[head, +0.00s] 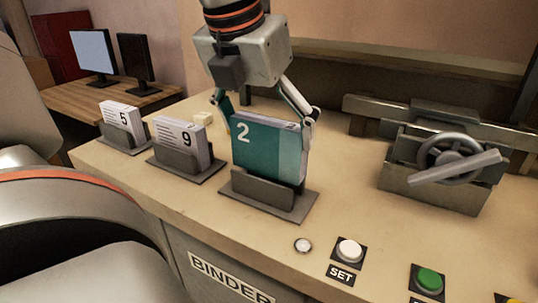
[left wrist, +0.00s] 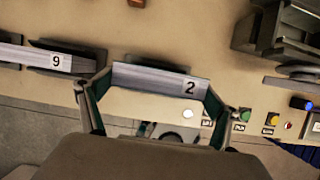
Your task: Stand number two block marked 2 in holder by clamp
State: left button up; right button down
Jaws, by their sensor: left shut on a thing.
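The teal block marked 2 (head: 266,150) stands upright in a grey holder (head: 290,205) on the bench; its lower edge is hidden behind the holder's front plate, so I cannot tell if it rests on the base. My left gripper (head: 266,120) reaches down from above and is shut on the block, one finger at each side. In the left wrist view the block's top edge with its 2 label (left wrist: 160,80) lies between the fingers. The clamp (head: 435,175), with a handwheel and bar, stands to the right, apart from the block. My right gripper is not in view.
Blocks marked 5 (head: 122,120) and 9 (head: 182,140) stand in similar holders to the left. A white SET button (head: 349,250) and a green button (head: 429,280) sit at the bench's front edge. The bench between holder and clamp is clear.

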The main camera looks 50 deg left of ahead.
aim_at(264, 146)
pick_arm(q)
notch_tip(264, 146, down, 4)
jog(key=shift+r, duration=0.1)
jog(key=shift+f+b, duration=0.3)
jog(key=shift+f, duration=0.1)
jog(key=shift+f, duration=0.1)
